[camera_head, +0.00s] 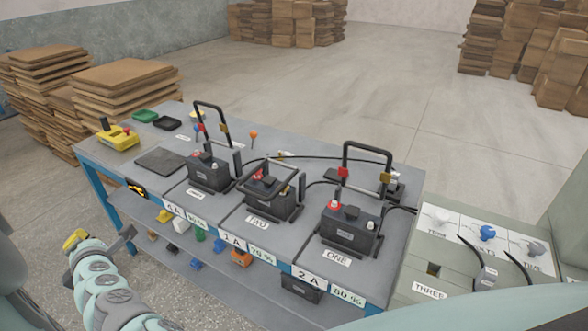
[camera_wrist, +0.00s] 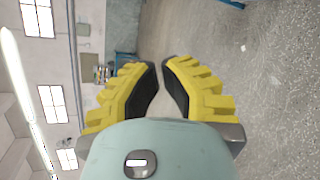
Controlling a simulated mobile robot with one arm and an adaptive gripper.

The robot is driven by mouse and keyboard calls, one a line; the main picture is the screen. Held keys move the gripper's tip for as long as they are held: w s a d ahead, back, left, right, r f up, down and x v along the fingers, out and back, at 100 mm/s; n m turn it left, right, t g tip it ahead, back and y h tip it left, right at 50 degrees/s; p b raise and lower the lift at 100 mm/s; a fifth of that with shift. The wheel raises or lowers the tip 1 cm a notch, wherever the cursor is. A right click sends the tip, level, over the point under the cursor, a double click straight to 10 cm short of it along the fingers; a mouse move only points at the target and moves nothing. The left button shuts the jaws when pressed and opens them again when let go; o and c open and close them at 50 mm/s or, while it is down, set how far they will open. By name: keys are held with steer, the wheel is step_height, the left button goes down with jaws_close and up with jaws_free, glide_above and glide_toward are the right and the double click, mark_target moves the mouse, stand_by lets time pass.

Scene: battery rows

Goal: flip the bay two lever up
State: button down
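The label TWO (camera_head: 257,220) marks the middle bay on the bench. Its black battery (camera_head: 276,207) has a dark U-shaped bar (camera_head: 267,178) lying low across its top. An orange-knobbed stick (camera_head: 253,134) stands behind this bay; I cannot tell which part is the lever. The bar of bay ONE (camera_head: 367,147) stands upright, as does the bar at the left bay (camera_head: 209,104). My gripper (camera_head: 101,238) is at the lower left, in front of the bench and well apart from bay two.
A yellow device (camera_head: 119,138) and a dark pad (camera_head: 160,161) lie on the bench's left end. A panel with knobs and cables (camera_head: 430,289) stands at the right. The lower shelf holds several coloured items. Stacked boards (camera_head: 121,75) stand behind the left end.

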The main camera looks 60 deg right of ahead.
steer(key=s+d+f+g+h+b, duration=0.3)
steer(key=d+f+h+b, duration=0.25)
steer(key=d, duration=0.25)
steer(key=s+d+f+g+h+b, duration=0.2)
steer(key=d+f+h+b, duration=0.2)
steer(key=d+f+b, duration=0.3)
steer(key=s+d+m+g+h+b, duration=0.1)
steer(key=s+d+g+h+b, duration=0.5)
steer(key=s+d+g+b, duration=0.2)
steer(key=shift+s+d+m+b, duration=0.5)
steer(key=shift+s+b, duration=0.3)
steer(key=shift+b, duration=0.4)
steer(key=shift+d, duration=0.15)
steer(key=d, duration=0.3)
steer(key=d+b, duration=0.1)
steer(key=d, duration=0.2)
steer(key=d+b, duration=0.1)
steer(key=d, duration=0.3)
steer(key=shift+w+r, duration=0.1)
steer(key=shift+w, duration=0.2)
steer(key=shift+w+d+r+p, duration=0.1)
steer(key=shift+d+r+p, duration=0.15)
steer(key=shift+r, duration=0.8)
steer(key=shift+d+r+p, duration=0.1)
steer(key=shift+r+p, duration=0.1)
steer(key=shift+r, duration=0.8)
steer(key=shift+r, duration=0.1)
